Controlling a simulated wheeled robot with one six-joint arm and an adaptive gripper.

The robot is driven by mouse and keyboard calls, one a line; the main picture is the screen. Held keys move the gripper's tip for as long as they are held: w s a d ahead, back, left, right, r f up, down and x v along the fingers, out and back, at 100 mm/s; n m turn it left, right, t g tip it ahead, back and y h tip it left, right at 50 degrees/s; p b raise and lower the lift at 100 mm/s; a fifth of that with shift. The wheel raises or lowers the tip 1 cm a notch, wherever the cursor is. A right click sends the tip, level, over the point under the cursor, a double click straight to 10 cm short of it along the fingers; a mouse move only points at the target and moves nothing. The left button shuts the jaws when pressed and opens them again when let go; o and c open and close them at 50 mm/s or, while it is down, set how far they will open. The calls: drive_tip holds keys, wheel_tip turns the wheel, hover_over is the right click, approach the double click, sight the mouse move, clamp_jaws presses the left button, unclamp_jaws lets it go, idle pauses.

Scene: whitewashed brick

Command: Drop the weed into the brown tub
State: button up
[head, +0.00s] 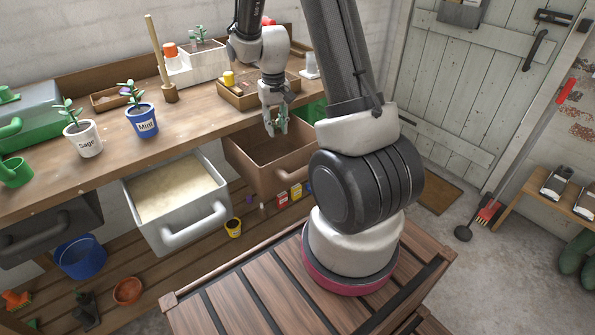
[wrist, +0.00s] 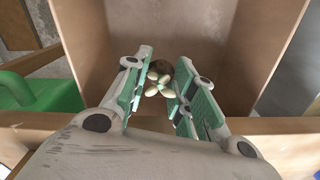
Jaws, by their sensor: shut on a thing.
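The brown tub (head: 285,172) hangs pulled out below the bench's front edge, and its open inside looks empty where I can see it. In the wrist view its bare floor and walls (wrist: 215,28) fill the middle. My gripper (head: 275,129) is over the tub's opening, pointing down. In the wrist view my gripper (wrist: 158,96) is shut on the weed (wrist: 158,77), which shows pale green leaves and a brown clump between the green finger pads. In the head view the weed is too small to tell from the fingers.
A white-grey tub (head: 178,200) with pale contents is pulled out to the left of the brown one. On the bench stand the Sage pot (head: 84,139), the Mint pot (head: 142,121) and a wooden tray (head: 237,97).

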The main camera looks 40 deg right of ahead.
drive_tip(key=shift+f, duration=0.1)
drive_tip(key=o, duration=0.9)
drive_tip(key=shift+o, duration=0.2)
wheel_tip(320, 180, up, 12)
drive_tip(key=s+a+r+n+t, duration=0.1)
drive_tip(key=s+r, duration=0.5)
drive_tip(key=s, duration=0.6)
drive_tip(key=s+a+r+n+t, duration=0.1)
drive_tip(key=s+a+r+t, duration=0.2)
drive_tip(key=s+r, duration=0.3)
drive_tip(key=shift+s+a+r+n, duration=0.3)
drive_tip(key=shift+s+a, duration=0.25)
drive_tip(key=shift+s, duration=2.3)
